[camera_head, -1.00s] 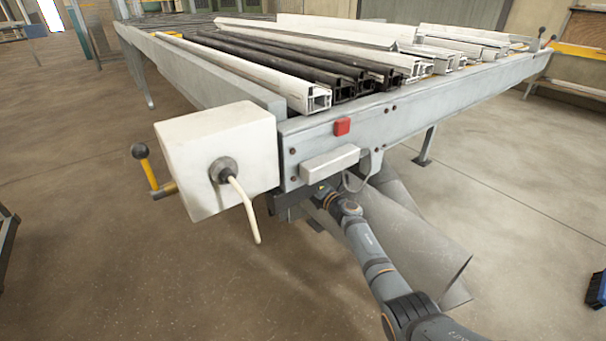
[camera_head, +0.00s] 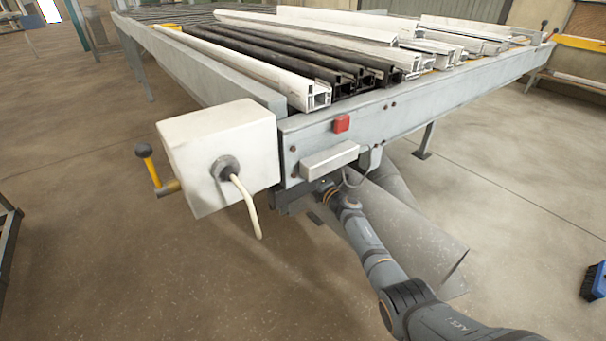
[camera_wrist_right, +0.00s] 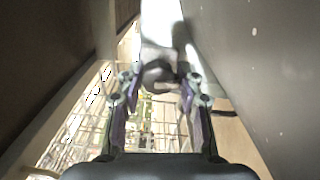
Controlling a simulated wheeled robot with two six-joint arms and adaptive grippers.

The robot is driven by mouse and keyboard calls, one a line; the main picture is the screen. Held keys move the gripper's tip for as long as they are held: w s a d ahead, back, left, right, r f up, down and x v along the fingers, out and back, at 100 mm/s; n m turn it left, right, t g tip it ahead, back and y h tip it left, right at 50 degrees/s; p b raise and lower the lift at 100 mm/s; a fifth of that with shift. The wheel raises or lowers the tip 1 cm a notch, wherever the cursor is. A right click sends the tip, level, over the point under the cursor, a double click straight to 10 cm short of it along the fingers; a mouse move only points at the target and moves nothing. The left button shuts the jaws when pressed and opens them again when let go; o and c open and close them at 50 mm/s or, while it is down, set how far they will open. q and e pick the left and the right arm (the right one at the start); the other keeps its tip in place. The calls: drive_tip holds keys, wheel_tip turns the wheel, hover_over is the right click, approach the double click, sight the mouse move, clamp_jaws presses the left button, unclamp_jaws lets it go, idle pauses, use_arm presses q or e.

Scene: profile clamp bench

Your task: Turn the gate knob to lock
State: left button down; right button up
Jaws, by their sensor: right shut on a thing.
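In the right wrist view, the gate knob (camera_wrist_right: 158,76), a dark rounded piece, sits between the fingertips of my right gripper (camera_wrist_right: 157,88). The gripper is shut on it. A pale bar or post rises behind the knob. In the head view my right arm reaches from the lower right to under the front rail of the bench (camera_head: 430,98). The gripper and the knob are hidden there under the rail. The knob's turn angle cannot be told. My left gripper is in neither view.
A white box (camera_head: 208,165) with a bent cable and a yellow crank with a black ball (camera_head: 144,151) is at the bench's left corner. White and black profiles (camera_head: 270,75) lie on top. A large grey tube (camera_head: 430,245) is beside my arm.

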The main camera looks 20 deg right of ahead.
drive_tip(key=o, duration=1.2)
drive_tip(key=v, duration=1.2)
